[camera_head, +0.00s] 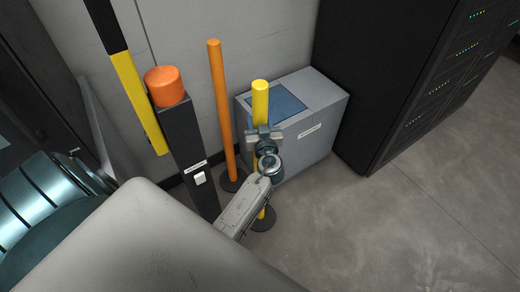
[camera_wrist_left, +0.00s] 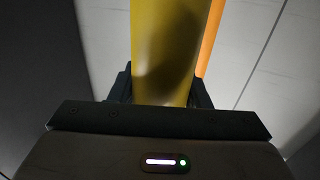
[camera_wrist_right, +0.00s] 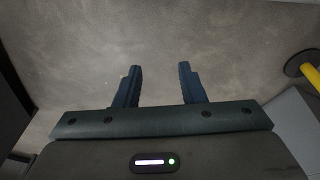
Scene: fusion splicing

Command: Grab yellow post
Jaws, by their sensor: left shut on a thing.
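The yellow post (camera_head: 260,98) stands upright on a round dark base (camera_head: 262,224) in the head view. My left gripper (camera_head: 264,137) is shut around its upper part, below the top end. In the left wrist view the yellow post (camera_wrist_left: 167,45) fills the gap between the fingers of my left gripper (camera_wrist_left: 165,80). The gripper and wrist hide part of the post in the head view. My right gripper (camera_wrist_right: 159,72) is open and empty over bare floor. The foot of the yellow post (camera_wrist_right: 313,74) shows at the right edge of that view.
An orange post (camera_head: 217,95) stands left of the yellow one. A grey box (camera_head: 318,128) with a blue top panel stands close behind. A dark bollard with an orange cap (camera_head: 165,86) is at left. A black server rack (camera_head: 390,75) stands right; floor is clear in front.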

